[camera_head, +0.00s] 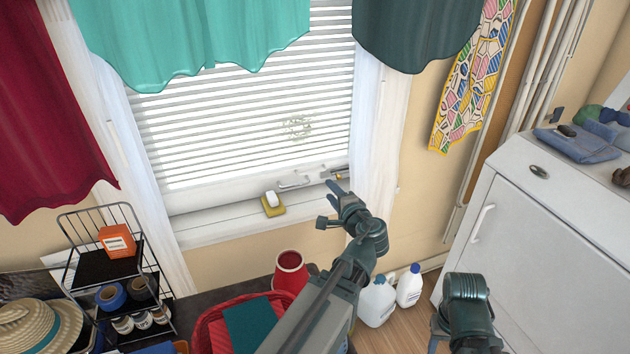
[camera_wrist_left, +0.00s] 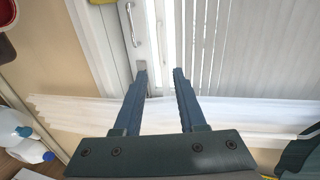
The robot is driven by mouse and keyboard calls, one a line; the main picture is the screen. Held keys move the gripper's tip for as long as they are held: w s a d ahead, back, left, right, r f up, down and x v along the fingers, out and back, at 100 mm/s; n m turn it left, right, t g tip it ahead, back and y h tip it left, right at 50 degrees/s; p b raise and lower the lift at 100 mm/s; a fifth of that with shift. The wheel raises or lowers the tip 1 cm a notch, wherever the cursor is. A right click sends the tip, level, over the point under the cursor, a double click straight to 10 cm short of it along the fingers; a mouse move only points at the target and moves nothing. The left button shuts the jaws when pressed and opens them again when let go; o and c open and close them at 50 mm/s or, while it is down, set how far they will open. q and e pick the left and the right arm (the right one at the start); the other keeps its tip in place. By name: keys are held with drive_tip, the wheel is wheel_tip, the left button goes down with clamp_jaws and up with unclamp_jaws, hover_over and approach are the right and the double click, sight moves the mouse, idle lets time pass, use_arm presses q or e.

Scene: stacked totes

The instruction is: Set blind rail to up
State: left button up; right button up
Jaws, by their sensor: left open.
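The white slatted blind (camera_head: 245,125) hangs lowered across the window in the head view. Its slats also show in the wrist view (camera_wrist_left: 245,45). A pale horizontal bar (camera_head: 235,190) runs along its lower edge; I cannot clearly separate the blind rail from the window frame. A small handle (camera_head: 294,183) sits at the bar's right part and also shows in the wrist view (camera_wrist_left: 131,22). My left gripper (camera_head: 325,202) is open and empty, near the window's lower right corner. In the wrist view its fingers (camera_wrist_left: 160,71) point toward the frame and blind edge.
A yellow sponge-like item (camera_head: 273,204) lies on the sill. Teal cloth (camera_head: 190,35) hangs over the window top and a white curtain (camera_head: 376,130) at its right. A red cup (camera_head: 290,272), bottles (camera_head: 377,300) and a wire rack (camera_head: 100,235) stand below. A white cabinet (camera_head: 560,250) is right.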

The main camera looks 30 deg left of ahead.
use_arm(q)
drive_tip(key=b+x, duration=0.2)
drive_tip(key=x, duration=1.2)
drive_tip(key=shift+b, duration=0.4)
drive_tip(key=shift+s, duration=0.1)
drive_tip(key=shift+c, duration=0.2)
drive_tip(key=shift+d, duration=0.1)
clamp_jaws()
idle(0.4)
